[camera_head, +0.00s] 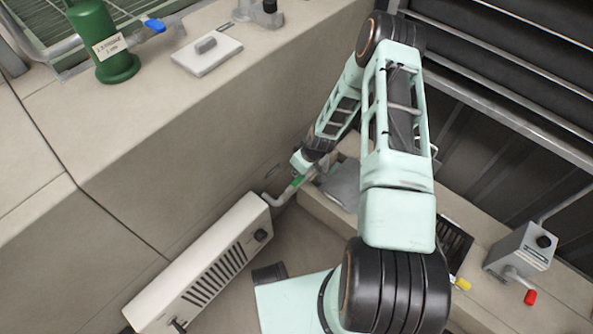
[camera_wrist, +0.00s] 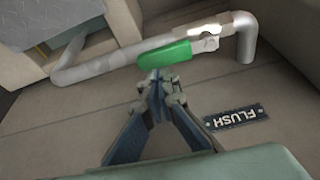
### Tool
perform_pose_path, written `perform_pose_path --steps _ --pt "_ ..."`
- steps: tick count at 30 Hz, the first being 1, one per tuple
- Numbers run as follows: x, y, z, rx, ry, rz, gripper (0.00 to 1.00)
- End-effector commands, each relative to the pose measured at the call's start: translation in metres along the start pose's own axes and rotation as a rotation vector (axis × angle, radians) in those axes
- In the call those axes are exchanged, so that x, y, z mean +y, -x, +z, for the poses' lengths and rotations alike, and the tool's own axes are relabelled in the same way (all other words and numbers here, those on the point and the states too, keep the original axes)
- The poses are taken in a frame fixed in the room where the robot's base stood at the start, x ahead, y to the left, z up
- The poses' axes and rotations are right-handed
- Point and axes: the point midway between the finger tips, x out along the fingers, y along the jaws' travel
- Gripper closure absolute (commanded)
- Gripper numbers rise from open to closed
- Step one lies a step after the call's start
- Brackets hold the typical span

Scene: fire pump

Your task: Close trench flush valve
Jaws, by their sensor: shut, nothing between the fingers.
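The flush valve is on a grey pipe low by the wall, with a green lever handle (camera_wrist: 165,55) and a metal valve body (camera_wrist: 206,41). In the wrist view the handle lies nearly along the pipe (camera_wrist: 85,70), tilted a little. My gripper (camera_wrist: 158,76) is shut and empty, its tips just below the handle's left part; I cannot tell whether they touch it. A dark FLUSH label (camera_wrist: 235,117) is on the surface to the right of the gripper. In the head view the green handle (camera_head: 298,181) shows beside my wrist, and my arm hides part of the pipe.
A beige vented heater box (camera_head: 205,262) stands left of the pipe. A grey box with a red-tipped lever (camera_head: 520,250) is at the right. A low ledge borders the pipe.

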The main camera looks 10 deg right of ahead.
Motion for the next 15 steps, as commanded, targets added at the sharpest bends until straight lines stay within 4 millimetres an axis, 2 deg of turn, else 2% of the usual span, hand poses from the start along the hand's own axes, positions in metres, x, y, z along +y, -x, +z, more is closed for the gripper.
perform_pose_path --steps 8,15 --pt "0.001 0.002 0.005 -0.002 -0.065 0.023 1.00" --pt "0.002 0.006 0.015 -0.002 -0.222 0.078 1.00"
